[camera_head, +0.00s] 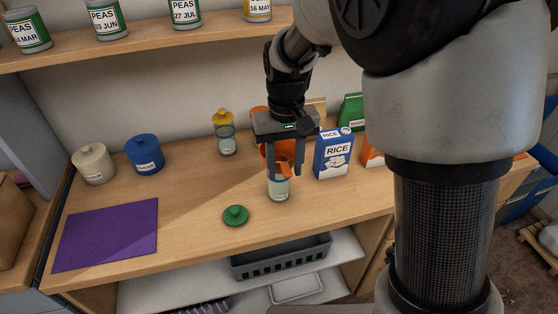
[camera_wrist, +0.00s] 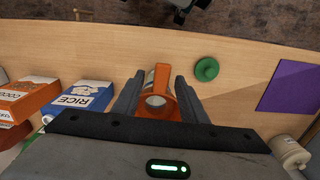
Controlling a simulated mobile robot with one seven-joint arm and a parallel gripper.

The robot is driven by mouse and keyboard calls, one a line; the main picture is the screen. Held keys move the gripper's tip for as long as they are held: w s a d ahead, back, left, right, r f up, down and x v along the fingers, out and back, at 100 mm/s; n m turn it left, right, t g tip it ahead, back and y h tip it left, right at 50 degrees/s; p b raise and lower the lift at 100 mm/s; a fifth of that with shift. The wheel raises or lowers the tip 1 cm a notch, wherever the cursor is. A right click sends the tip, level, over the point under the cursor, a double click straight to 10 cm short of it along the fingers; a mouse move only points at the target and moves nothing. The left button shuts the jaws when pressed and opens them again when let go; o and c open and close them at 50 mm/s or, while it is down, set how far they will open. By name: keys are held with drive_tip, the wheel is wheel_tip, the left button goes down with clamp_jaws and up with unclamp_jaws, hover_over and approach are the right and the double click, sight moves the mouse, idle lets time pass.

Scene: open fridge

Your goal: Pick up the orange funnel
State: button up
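The orange funnel (camera_wrist: 158,104) sits at the mouth of a clear glass jar (camera_head: 279,189) on the wooden counter. In the head view the funnel (camera_head: 284,167) is partly hidden by my fingers. My gripper (camera_head: 285,172) points down over the jar, with one finger on each side of the funnel. In the wrist view the fingers of my gripper (camera_wrist: 157,82) stand apart with the funnel between them. They are very close to its sides, and I cannot tell whether they press on it.
A green lid (camera_head: 236,215) and a purple mat (camera_head: 107,234) lie to the left. A rice box (camera_head: 333,154) stands close on the right. A yellow-topped jar (camera_head: 226,132) stands behind. Blue (camera_head: 145,155) and cream (camera_head: 94,164) canisters stand farther left. A shelf (camera_head: 140,50) runs above.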

drive_tip(key=shift+c, duration=0.4)
clamp_jaws()
drive_tip(key=shift+r, duration=0.1)
wheel_tip(320, 180, up, 10)
drive_tip(key=shift+p, duration=0.75)
